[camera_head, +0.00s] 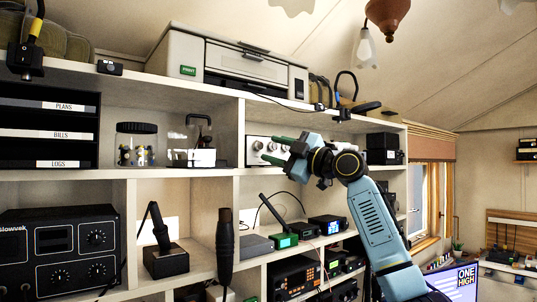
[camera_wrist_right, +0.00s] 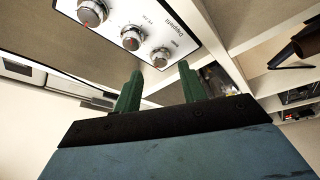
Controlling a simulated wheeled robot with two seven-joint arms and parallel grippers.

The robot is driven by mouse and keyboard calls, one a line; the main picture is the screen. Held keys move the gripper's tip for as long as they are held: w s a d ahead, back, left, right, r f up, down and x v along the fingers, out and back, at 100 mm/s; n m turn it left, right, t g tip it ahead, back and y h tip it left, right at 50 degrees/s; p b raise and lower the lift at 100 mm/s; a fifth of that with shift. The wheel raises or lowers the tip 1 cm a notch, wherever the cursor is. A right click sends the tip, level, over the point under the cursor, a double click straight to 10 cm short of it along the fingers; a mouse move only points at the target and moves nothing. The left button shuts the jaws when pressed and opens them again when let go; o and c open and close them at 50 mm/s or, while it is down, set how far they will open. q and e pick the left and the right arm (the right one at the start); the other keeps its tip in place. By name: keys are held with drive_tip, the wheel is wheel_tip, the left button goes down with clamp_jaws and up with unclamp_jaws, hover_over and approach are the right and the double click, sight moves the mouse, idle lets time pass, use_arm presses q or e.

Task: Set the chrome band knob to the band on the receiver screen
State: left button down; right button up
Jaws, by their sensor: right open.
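A white panel (camera_head: 252,152) with a row of chrome knobs sits in the upper middle cubby. The right wrist view shows three of them: a near knob (camera_wrist_right: 160,57), a middle knob (camera_wrist_right: 132,38) and a far knob (camera_wrist_right: 92,12). Their small labels are too blurred to read surely, so I cannot tell which is the band knob. My right gripper (camera_head: 272,149) is open, its green fingers pointing at the panel. In the wrist view its fingertips (camera_wrist_right: 160,72) lie either side of the near knob's line; contact is not visible. A lit blue screen (camera_head: 329,226) shows below; its text is unreadable.
Shelf boards and an upright divider (camera_head: 240,135) frame the cubby closely. A glass jar (camera_head: 137,145) stands to the left. A black desk microphone (camera_head: 163,255) and several radios, including one (camera_head: 295,277), fill the lower shelves. A printer (camera_head: 228,65) stands on top.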

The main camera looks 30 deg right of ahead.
drive_tip(key=b+v, duration=0.4)
drive_tip(key=v, duration=0.6)
drive_tip(key=shift+s+d+f, duration=0.15)
drive_tip(key=shift+s, duration=0.2)
